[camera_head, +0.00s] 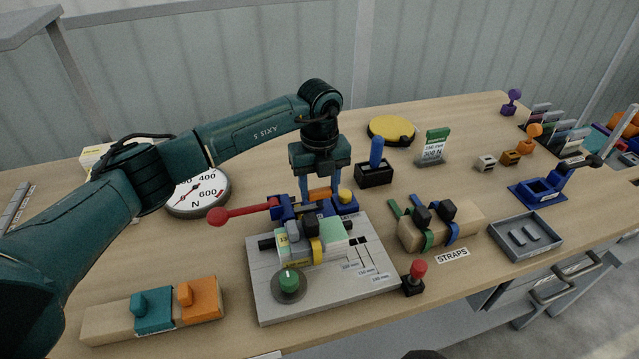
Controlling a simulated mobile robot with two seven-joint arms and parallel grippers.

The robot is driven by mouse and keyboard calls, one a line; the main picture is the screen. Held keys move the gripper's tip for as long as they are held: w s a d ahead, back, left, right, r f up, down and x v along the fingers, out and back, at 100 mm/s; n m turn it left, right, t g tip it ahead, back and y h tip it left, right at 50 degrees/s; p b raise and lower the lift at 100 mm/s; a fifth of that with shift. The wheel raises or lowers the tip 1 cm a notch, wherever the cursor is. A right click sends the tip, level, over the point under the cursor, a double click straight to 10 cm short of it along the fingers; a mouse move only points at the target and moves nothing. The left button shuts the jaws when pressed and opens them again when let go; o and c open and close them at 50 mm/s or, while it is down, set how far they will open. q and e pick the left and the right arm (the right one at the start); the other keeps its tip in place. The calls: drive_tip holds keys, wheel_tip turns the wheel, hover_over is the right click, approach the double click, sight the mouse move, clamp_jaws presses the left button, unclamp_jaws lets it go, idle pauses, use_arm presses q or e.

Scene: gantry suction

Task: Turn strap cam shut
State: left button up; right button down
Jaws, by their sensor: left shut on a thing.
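My left gripper (320,183) points straight down at the back of the grey fixture plate (265,283). Its two blue fingers stand on either side of an orange piece (320,194) on the blue clamp, and it is shut on that piece. The blue clamp has a long red lever (245,212) reaching left to a red ball. In front of it, a yellow strap (316,250) runs over a pale green block (331,238), with dark and grey cam parts (293,229) on top. I cannot tell the cam's exact angle. My right gripper is not in view.
A green knob (289,281) stands at the plate's front. To the right are a wooden block (466,225) with green and blue straps, a red-topped button (417,272) and a grey tray (513,233). A dial gauge (198,199) lies left, partly behind my arm.

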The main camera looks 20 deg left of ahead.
sight(319, 191)
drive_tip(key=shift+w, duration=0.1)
use_arm(q)
drive_tip(key=o, duration=1)
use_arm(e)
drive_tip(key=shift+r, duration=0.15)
use_arm(q)
wheel_tip(319, 191, up, 13)
drive_tip(key=shift+r+b, duration=0.15)
drive_tip(key=shift+b, duration=0.6)
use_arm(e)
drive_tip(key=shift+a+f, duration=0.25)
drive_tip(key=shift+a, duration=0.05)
use_arm(q)
drive_tip(key=shift+s, duration=0.1)
